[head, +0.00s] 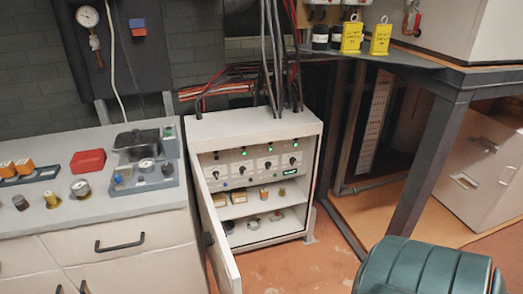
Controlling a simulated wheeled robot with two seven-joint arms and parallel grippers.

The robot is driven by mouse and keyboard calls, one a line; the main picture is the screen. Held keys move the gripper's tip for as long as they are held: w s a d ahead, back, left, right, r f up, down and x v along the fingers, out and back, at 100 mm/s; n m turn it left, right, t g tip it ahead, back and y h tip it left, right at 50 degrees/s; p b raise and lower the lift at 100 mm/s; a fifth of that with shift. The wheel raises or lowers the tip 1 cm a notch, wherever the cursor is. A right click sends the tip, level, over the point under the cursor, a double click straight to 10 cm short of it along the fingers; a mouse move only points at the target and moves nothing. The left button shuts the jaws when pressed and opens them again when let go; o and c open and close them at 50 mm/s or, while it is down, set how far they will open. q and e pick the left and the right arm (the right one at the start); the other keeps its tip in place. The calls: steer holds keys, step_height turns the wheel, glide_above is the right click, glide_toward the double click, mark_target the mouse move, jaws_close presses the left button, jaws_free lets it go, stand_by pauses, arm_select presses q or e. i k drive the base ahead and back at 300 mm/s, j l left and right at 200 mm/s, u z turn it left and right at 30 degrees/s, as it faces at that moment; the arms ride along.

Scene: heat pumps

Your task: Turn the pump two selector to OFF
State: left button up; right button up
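The control panel (256,177) is set in the upper part of an open white cabinet (255,122) in the middle of the head view. The second knob from the left (242,170) may be the pump two selector, but the labels are too small to read. I cannot tell which position its pointer shows. Neither of my grippers is in view.
The cabinet door (217,240) stands open toward me on the left. A counter (125,212) with gauges and a red box (87,161) is at left. A dark-legged table (428,155) stands at right. A green padded seat (425,268) is at bottom right. Orange floor is clear before the cabinet.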

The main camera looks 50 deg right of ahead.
mark_target(243, 169)
steer(key=l, duration=0.7)
steer(key=i+l, duration=0.15)
steer(key=l, duration=0.55)
